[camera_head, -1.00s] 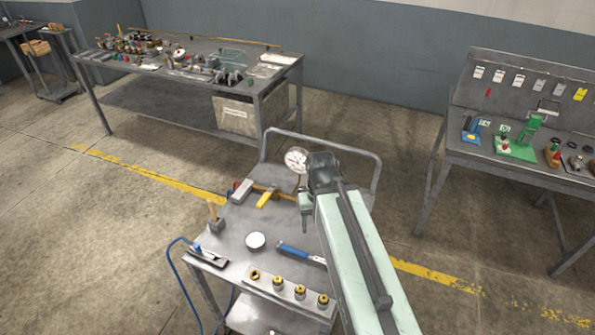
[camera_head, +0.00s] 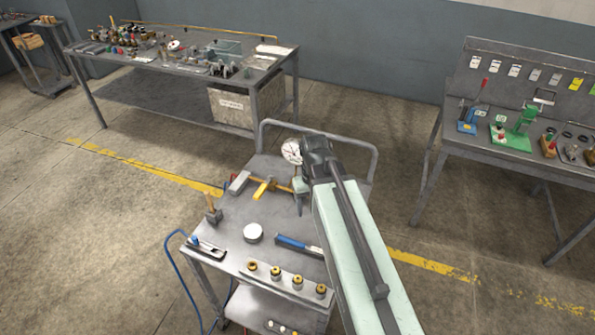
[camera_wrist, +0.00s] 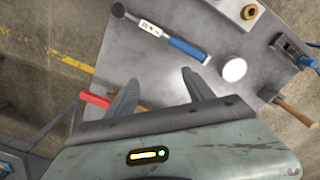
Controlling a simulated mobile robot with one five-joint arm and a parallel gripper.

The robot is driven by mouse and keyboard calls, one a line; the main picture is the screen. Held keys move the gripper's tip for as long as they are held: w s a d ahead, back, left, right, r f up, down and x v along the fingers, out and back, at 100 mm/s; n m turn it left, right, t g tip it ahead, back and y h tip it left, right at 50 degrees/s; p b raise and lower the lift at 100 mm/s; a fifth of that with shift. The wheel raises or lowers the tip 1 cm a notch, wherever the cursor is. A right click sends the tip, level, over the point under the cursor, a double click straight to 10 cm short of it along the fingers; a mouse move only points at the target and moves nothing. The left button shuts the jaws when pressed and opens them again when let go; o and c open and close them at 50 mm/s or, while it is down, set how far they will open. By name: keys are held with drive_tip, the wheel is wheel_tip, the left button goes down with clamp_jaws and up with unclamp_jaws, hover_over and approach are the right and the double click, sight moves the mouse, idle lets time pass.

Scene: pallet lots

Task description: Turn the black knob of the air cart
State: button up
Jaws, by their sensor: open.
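The air cart (camera_head: 228,240) is a grey metal cart with a push rail, in the middle of the head view. A round white gauge (camera_head: 291,151) stands at its far end. I cannot make out the black knob in either view; my arm covers part of the cart's far right side. My gripper (camera_head: 300,200) is over the right part of the cart top, small and partly hidden in the head view. In the wrist view my gripper (camera_wrist: 160,79) shows two dark fingers spread apart, with nothing between them. A red handle-like part (camera_wrist: 95,99) shows just left of the left finger.
On the cart lie a blue-handled hammer (camera_head: 298,245), a white disc (camera_head: 253,233), a wooden-handled mallet (camera_head: 212,215), a yellow part (camera_head: 262,188) and a strip of brass fittings (camera_head: 275,272). A blue hose (camera_head: 175,268) hangs at left. Benches stand behind and right.

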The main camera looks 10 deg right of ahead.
drive_tip(key=shift+n, duration=0.9)
drive_tip(key=w, duration=2)
drive_tip(key=shift+d+r, duration=0.15)
drive_tip(key=shift+d, duration=0.05)
wheel_tip(320, 180, down, 8)
drive_tip(key=b, duration=0.7)
drive_tip(key=shift+b, duration=0.35)
drive_tip(key=shift+r, duration=0.1)
